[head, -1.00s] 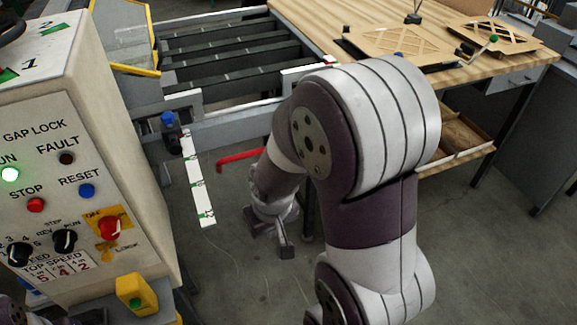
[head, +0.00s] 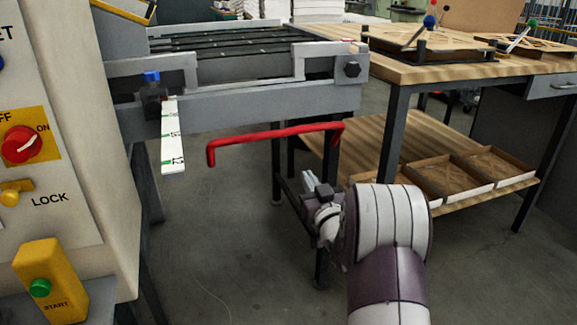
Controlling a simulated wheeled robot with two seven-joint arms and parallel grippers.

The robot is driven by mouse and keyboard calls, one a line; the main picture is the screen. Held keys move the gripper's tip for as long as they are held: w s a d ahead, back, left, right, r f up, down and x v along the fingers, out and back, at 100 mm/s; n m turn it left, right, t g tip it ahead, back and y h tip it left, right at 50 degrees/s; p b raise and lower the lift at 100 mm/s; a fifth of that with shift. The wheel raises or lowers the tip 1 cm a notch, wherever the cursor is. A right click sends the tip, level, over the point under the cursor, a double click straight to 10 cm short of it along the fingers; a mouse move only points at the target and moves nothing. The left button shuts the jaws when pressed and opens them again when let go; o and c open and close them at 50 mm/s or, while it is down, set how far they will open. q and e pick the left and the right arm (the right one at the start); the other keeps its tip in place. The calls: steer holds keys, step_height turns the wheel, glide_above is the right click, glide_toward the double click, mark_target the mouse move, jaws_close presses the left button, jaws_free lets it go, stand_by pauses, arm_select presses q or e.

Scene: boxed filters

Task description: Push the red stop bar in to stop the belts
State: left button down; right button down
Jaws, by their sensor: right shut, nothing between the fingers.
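The red stop bar (head: 275,134) shows in the head view as a long red rail below the front of the conveyor frame. My left gripper is out of view.
A control cabinet (head: 105,120) stands at the left. A wooden table (head: 450,68) with a lower shelf (head: 395,135) holding trays is at the right.

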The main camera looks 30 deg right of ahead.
steer(key=shift+a+r+t, duration=0.15)
steer(key=shift+r+t, duration=0.15)
steer(key=shift+r, duration=0.25)
steer(key=b, duration=0.4)
glide_toward(284, 130)
steer(key=x, duration=0.2)
steer(key=f+x, duration=0.1)
steer(key=x, duration=0.2)
steer(key=shift+w+f, duration=0.1)
steer(key=shift+w, duration=0.15)
steer(key=shift+w+r, duration=0.2)
steer(key=shift+w, duration=0.2)
steer(key=w+r+g+p, duration=0.1)
steer(key=r+g+p, duration=0.1)
steer(key=p, duration=0.7)
steer(key=w+d+r+g+y+p, duration=0.1)
steer(key=w+g+p, duration=0.1)
steer(key=p, duration=0.7)
steer(key=shift+w+r, duration=0.3)
steer(key=shift+r, duration=0.1)
steer(key=shift+f, duration=0.2)
